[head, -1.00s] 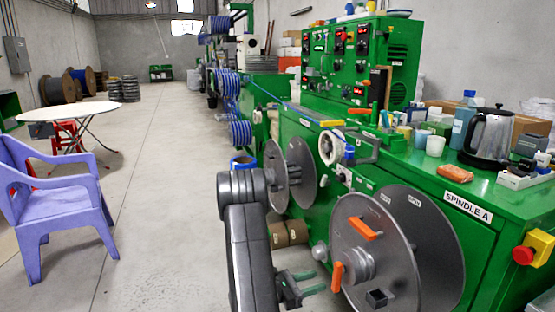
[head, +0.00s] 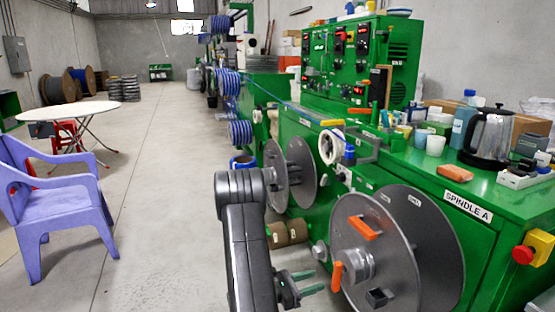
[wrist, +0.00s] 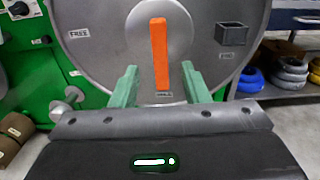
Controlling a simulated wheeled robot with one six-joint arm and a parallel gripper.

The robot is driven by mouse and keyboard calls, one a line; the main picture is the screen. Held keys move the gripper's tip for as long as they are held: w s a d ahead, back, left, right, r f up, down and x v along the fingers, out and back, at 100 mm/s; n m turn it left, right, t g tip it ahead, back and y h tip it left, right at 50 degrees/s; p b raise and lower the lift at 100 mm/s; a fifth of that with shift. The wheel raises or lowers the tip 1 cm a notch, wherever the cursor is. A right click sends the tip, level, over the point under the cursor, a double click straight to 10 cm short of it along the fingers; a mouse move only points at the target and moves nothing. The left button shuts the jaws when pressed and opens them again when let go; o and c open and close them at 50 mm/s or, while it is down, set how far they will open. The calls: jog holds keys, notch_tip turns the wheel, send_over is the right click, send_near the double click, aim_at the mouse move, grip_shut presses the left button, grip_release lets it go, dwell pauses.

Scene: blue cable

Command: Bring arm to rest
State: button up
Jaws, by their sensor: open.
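My gripper (head: 303,284) is low in front of the large grey spindle disc (head: 352,235) on the green machine. In the wrist view its two green fingers (wrist: 163,88) stand apart, open, with nothing held between them. An orange handle (wrist: 160,55) on the disc shows between the fingers. I cannot tell whether the fingers are clear of it by much, but in the head view they look apart from the disc. My dark arm reaches up from the bottom middle of the head view.
The green machine (head: 480,270) fills the right side. A kettle (head: 487,135) and cups stand on its top. A purple chair (head: 50,205) and round table (head: 70,111) are at left. The concrete floor (head: 150,210) between is clear.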

aim_at(334, 275)
jog(key=x, duration=0.8)
jog(key=shift+s, duration=0.1)
jog(key=shift+a+f+m+b, duration=0.1)
jog(key=shift+a+m+b, duration=0.2)
jog(key=shift+m+b, duration=0.5)
jog(key=m, duration=0.3)
jog(key=m+b, duration=0.1)
jog(key=shift+w+m, duration=0.3)
jog(key=shift+m, duration=0.1)
jog(key=shift+a+r, duration=0.1)
jog(key=shift+r, duration=0.15)
